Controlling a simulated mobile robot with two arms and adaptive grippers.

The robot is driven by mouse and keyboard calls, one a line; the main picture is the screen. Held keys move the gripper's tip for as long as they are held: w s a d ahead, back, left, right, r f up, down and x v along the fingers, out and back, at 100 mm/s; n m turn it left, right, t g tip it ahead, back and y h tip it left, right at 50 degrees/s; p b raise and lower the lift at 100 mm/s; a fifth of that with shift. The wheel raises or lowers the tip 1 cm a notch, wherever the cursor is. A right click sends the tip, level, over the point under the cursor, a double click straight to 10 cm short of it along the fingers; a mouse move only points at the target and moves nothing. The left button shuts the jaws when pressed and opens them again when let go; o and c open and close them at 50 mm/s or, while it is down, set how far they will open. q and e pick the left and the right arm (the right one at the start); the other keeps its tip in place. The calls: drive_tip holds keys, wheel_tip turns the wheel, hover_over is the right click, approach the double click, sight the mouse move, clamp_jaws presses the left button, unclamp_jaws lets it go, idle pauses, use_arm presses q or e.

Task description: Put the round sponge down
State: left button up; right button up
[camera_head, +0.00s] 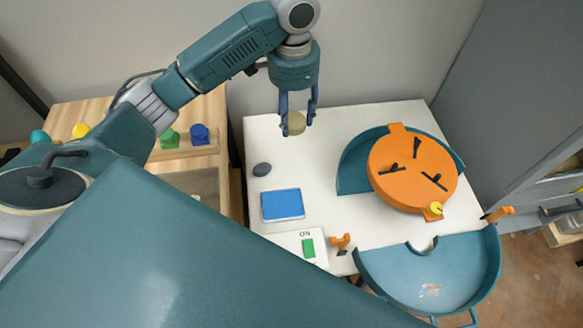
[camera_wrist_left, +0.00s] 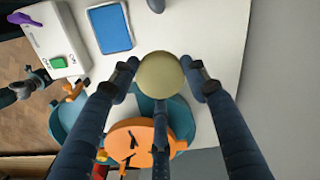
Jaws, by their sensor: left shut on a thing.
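The round sponge (camera_head: 297,122) is a pale yellow-green ball-like thing. My left gripper (camera_head: 299,118) is shut on it, fingers pointing down, over the back left part of the white table (camera_head: 330,220). In the left wrist view the sponge (camera_wrist_left: 160,75) sits between the fingertips of my left gripper (camera_wrist_left: 161,80). I cannot tell whether its underside touches the table. My right gripper is not in view.
A blue pad (camera_head: 283,204), a dark oval stone-like thing (camera_head: 262,169) and a box with a green switch (camera_head: 308,248) lie left and in front. The back left table is mostly clear.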

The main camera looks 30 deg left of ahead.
use_arm(q)
drive_tip(key=shift+w, duration=0.35)
wheel_tip(320, 180, down, 15)
drive_tip(key=shift+r, duration=0.2)
drive_tip(key=shift+f, duration=0.25)
wheel_tip(320, 180, down, 3)
drive_tip(key=shift+f, duration=0.7)
drive_tip(key=o, duration=1)
